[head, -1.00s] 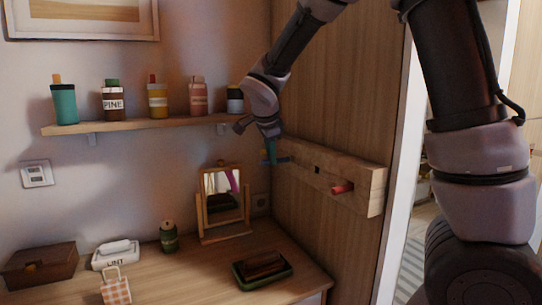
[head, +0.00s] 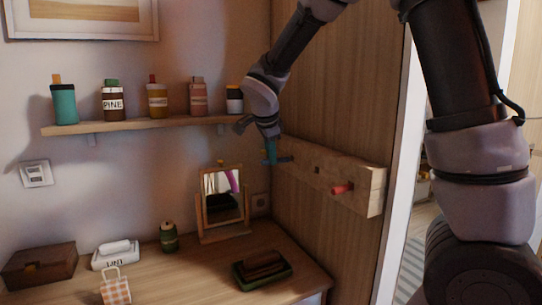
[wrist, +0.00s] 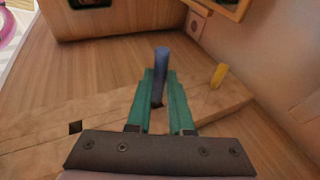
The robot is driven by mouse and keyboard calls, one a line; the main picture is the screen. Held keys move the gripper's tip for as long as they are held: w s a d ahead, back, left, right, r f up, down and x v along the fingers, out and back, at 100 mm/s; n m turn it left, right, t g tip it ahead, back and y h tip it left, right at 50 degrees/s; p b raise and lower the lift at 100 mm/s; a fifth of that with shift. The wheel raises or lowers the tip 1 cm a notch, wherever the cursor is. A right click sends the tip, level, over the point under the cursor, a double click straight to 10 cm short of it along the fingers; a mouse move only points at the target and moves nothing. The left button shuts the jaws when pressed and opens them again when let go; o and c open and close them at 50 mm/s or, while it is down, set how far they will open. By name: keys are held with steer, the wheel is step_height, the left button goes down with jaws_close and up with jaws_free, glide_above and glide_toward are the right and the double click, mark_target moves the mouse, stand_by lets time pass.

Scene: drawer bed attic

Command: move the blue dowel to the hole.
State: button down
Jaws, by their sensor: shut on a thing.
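The blue dowel (wrist: 161,72) is between the teal fingers of my gripper (wrist: 161,98) in the wrist view. My gripper is shut on it, with the dowel's outer end showing past the fingertips. Its lower end meets a dark spot on the wooden rail; I cannot tell whether it sits in a hole there. In the head view my gripper (head: 271,156) is at the rail's far left end, and the dowel is mostly hidden. A dark, empty square hole (head: 317,170) shows in the rail (head: 363,196), also in the wrist view (wrist: 75,127).
A red dowel (head: 342,188) sticks out of the rail right of the hole. A yellow dowel (wrist: 218,75) stands near the rail's other end. The mirror (head: 222,197) and dark tray (head: 262,270) are on the desk below. A shelf (head: 150,125) holds several bottles.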

steer(key=shift+w+d, duration=0.35)
steer(key=shift+d, duration=0.5)
steer(key=shift+w+d, duration=0.35)
steer(key=shift+d, duration=0.45)
steer(key=shift+w+d, duration=0.35)
steer(key=shift+d, duration=0.5)
steer(key=c, duration=0.7)
jaws_free()
steer(key=v, duration=1)
steer(key=shift+s+r, duration=0.2)
steer(key=shift+r, duration=0.15)
